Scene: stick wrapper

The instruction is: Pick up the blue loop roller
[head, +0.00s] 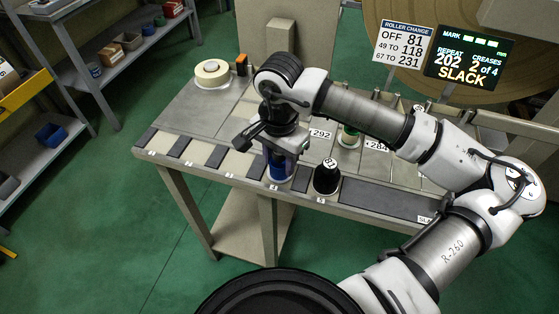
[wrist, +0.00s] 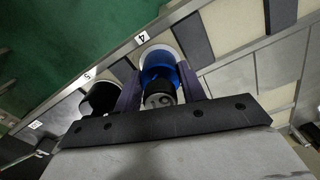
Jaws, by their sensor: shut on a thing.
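The blue loop roller (head: 281,166) stands upright near the front edge of the table, by the label 4. My gripper (head: 281,152) is above it and comes down around its upper part, shut on it. In the wrist view the blue roller (wrist: 160,72) sits between the two fingers of my gripper (wrist: 162,88), its dark round top facing the camera and a white base ring at its far side. Whether its base touches the table is hard to tell.
A black roller (head: 327,178) stands just right of the blue one, close to my gripper; it also shows in the wrist view (wrist: 100,98). A tape roll (head: 212,73) lies at the table's back left. Dark and pale pads line the front.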

